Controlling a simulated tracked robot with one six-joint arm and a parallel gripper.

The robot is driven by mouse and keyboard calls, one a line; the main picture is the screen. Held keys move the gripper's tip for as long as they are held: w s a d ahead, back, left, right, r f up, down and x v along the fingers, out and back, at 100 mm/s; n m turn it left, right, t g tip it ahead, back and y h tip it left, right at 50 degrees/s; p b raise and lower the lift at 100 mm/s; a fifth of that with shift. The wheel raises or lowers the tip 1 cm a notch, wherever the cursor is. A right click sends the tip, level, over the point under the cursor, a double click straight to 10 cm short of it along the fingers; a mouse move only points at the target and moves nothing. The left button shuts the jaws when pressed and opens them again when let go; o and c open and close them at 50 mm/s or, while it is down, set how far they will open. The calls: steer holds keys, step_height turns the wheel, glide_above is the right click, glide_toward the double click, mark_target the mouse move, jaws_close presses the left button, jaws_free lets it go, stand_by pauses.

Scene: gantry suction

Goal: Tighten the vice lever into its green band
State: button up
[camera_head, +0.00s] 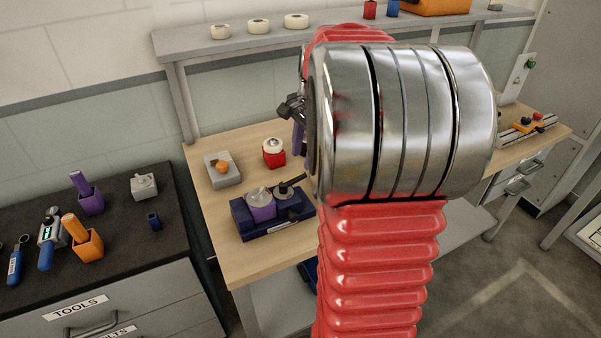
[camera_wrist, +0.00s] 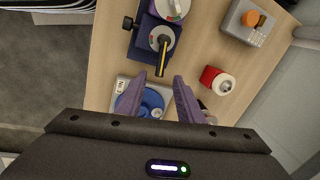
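The vice (camera_head: 285,218) is a dark blue block on the wooden bench, with a purple cylinder on it. In the wrist view it (camera_wrist: 145,42) lies at the top, with two round pale dials. The lever (camera_wrist: 164,56), dark with yellow edging, runs from the lower dial toward my gripper; it also shows in the head view (camera_head: 292,181). I cannot make out the green band clearly. My gripper (camera_wrist: 160,77) is open, its purple fingers apart, with the lever's end between the tips in the picture; contact cannot be told. In the head view my arm hides most of the gripper.
A red box with a white roll (camera_wrist: 217,80) and a grey box with an orange ball (camera_wrist: 258,24) stand beside the vice. A blue round part (camera_wrist: 152,103) sits in a pale tray, partly behind the fingers. A dark tool cabinet (camera_head: 110,250) stands left of the bench (camera_head: 240,258).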

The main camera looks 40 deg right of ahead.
mark_target(299, 176)
steer(key=f, duration=0.2)
steer(key=w+f, duration=0.1)
steer(key=f, duration=0.5)
steer(key=shift+w+d, duration=0.1)
steer(key=shift+w, duration=0.2)
jaws_close()
